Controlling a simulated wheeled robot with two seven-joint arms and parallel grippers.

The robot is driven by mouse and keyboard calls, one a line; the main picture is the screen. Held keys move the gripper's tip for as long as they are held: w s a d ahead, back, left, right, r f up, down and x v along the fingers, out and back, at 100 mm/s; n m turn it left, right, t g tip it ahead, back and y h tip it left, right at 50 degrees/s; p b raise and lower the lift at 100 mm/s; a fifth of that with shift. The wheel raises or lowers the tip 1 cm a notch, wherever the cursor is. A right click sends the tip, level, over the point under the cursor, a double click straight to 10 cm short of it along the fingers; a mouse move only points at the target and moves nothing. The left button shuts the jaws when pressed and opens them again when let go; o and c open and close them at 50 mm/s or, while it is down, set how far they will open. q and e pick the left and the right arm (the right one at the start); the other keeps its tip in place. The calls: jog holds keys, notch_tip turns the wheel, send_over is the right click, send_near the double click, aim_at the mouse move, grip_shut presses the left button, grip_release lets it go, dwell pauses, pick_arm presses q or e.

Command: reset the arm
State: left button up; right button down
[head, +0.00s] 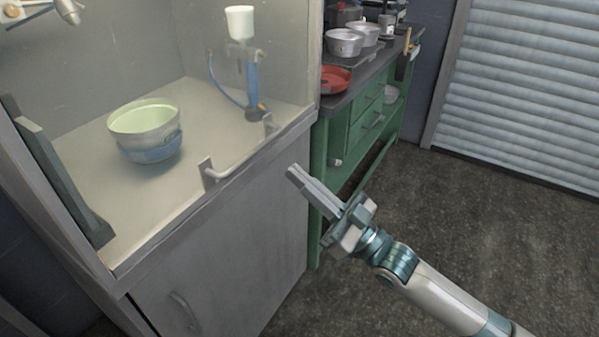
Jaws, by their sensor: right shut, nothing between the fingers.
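My right gripper (294,173) is shut and empty. It is held in the open air in front of the grey cabinet, with its arm coming in from the lower right. Its fingers point up and to the left, towards the cabinet's front edge. I cannot see that it touches anything. My left gripper is not in view.
A grey cabinet (235,235) with a handle bar on its front edge holds a green and blue bowl (148,130) and a white-cupped spray tool (241,50). A green bench (345,150) bears silver pots (343,42) and a red pan (335,80). The right floor is clear.

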jog(key=w+d+f+m+h+p, duration=0.1)
jog(key=d+f+m+h, duration=0.2)
jog(key=f, duration=0.9)
jog(key=d+f+m+h+p, duration=0.2)
jog(key=f+h, duration=0.4)
jog(key=f, duration=0.7)
jog(key=w+d+f+m+h+p, duration=0.1)
jog(key=d+f+m+h, duration=0.2)
jog(key=f, duration=0.9)
pick_arm(q)
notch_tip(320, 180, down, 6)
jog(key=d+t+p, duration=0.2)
jog(key=p, duration=0.1)
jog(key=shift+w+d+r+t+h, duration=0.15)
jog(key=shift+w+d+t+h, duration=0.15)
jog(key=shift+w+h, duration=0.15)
pick_arm(e)
jog(key=s+d+f+g+h, duration=0.3)
jog(key=s+f+g, duration=0.1)
jog(key=s+f, duration=0.9)
jog(key=s+d+f+g+h, duration=0.3)
jog(key=s+f+g, duration=0.1)
jog(key=s+f, duration=1)
jog(key=s, duration=0.3)
jog(key=shift+s+f+m+g, duration=0.15)
jog(key=shift+s+m+g, duration=0.15)
jog(key=shift+s+g, duration=0.1)
